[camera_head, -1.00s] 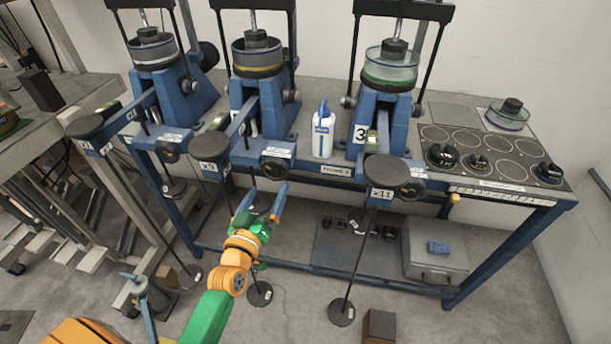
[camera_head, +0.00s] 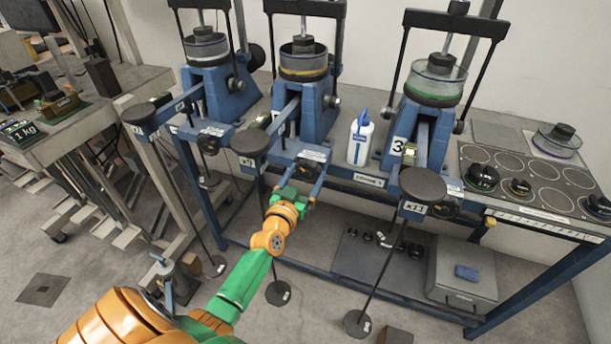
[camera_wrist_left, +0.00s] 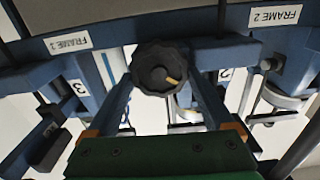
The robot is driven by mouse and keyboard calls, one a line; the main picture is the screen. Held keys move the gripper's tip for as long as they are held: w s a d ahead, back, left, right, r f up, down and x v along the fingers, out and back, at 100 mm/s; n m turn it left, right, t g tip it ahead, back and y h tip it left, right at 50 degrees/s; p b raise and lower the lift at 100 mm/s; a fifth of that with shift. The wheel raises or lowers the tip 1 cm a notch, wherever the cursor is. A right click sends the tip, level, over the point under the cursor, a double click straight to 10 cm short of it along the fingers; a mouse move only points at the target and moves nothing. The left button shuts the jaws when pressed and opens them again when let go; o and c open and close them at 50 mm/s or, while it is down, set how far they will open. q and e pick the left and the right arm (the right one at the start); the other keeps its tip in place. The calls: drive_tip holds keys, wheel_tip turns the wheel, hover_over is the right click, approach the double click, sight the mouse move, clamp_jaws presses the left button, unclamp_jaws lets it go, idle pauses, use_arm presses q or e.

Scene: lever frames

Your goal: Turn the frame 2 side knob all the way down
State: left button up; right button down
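The frame 2 side knob (camera_head: 308,170) is a dark round knob on the front of the blue middle frame, under a white label (camera_head: 313,155). In the left wrist view the black ribbed knob (camera_wrist_left: 158,70) faces me, its yellow mark pointing to the lower right. My left gripper (camera_head: 301,174) is at the knob, and its blue fingers lie on either side. The "FRAME 2" label (camera_wrist_left: 275,15) is at the upper right there. My right gripper is not in view.
Frame 3 (camera_head: 420,130) stands to the right, with a round dark weight hanger (camera_head: 422,186). Another round hanger (camera_head: 250,142) is just left of my gripper. A white bottle (camera_head: 360,142) stands between the frames.

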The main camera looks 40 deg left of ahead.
use_arm(q)
drive_tip(key=c, duration=0.7)
drive_tip(key=shift+o, duration=0.2)
drive_tip(key=n, duration=0.5)
drive_tip(key=shift+a, duration=0.15)
drive_tip(key=o, duration=1.1)
drive_tip(key=shift+s, duration=0.1)
drive_tip(key=v, duration=0.7)
drive_tip(key=shift+p, duration=0.35)
drive_tip(key=shift+f, duration=0.1)
